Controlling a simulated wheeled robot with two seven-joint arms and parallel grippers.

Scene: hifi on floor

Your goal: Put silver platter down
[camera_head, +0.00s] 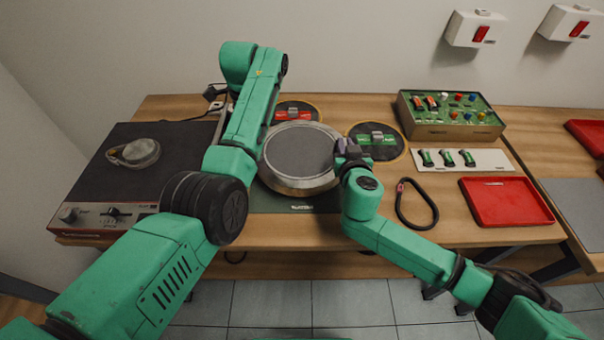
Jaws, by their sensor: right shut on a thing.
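The silver platter (300,155), a round disc with a grey top and shiny rim, is over a dark mat (300,206) at the middle of the bench. It looks roughly level; I cannot tell whether its underside touches the mat. My right gripper (347,152) is shut on the platter's right rim. My left arm reaches over the bench, left of the platter; its gripper does not show. The record player (90,170) at the left has a dark top with a small round metal part (136,153) and no platter on it.
Behind the platter are two round dark pads, holding a red part (293,114) and a green part (377,140). To the right are a black belt (417,205), a white strip with green cylinders (462,159), a green component box (450,115) and a red tray (505,200).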

